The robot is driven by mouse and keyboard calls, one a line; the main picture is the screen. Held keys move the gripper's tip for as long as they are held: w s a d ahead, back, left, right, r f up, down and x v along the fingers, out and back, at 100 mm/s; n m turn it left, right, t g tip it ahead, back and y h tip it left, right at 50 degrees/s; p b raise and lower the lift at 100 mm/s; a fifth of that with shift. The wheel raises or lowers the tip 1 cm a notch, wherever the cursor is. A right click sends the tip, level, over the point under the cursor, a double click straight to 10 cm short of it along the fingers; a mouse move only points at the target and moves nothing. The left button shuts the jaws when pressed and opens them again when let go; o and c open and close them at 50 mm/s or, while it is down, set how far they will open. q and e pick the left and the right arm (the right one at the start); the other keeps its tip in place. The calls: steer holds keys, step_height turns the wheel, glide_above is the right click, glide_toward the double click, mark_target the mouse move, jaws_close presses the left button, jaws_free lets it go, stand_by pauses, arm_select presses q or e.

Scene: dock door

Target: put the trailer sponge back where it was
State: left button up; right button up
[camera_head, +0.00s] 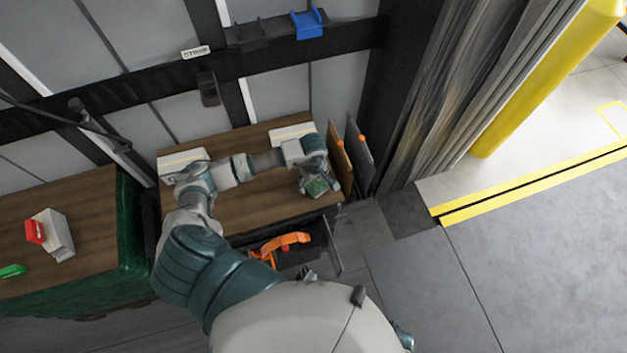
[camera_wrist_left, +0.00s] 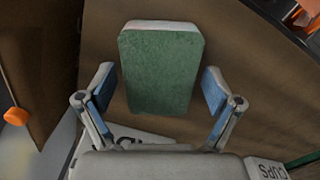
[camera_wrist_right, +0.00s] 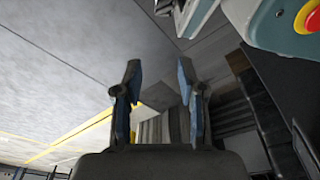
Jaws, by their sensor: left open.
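The trailer sponge, a block with a green face and a pale edge, lies on the brown wooden bench top (camera_head: 245,208). In the head view the sponge (camera_head: 317,187) is partly covered by my left gripper (camera_head: 315,178). In the left wrist view the sponge (camera_wrist_left: 160,65) sits between the open fingers of my left gripper (camera_wrist_left: 158,80), with a gap on each side. My right gripper (camera_wrist_right: 157,85) is open and empty in its wrist view, over grey floor. I cannot make it out clearly in the head view.
Two pale blocks, left (camera_head: 182,159) and right (camera_head: 292,130), stand at the bench's back. Upright boards (camera_head: 358,150) flank its right end. An orange object (camera_head: 283,245) is below its front edge. A second bench (camera_head: 85,205) at left holds a red-and-white block (camera_head: 52,234). Right floor is clear.

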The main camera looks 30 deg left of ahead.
arm_select(q)
step_height(320, 180, up, 12)
steer(key=shift+p, duration=0.4)
arm_select(e)
steer(key=shift+s+d+f, duration=0.1)
steer(key=shift+s+f, duration=0.6)
steer(key=shift+f, duration=0.2)
steer(key=shift+s, duration=0.2)
arm_select(q)
steer(key=shift+s, duration=0.1)
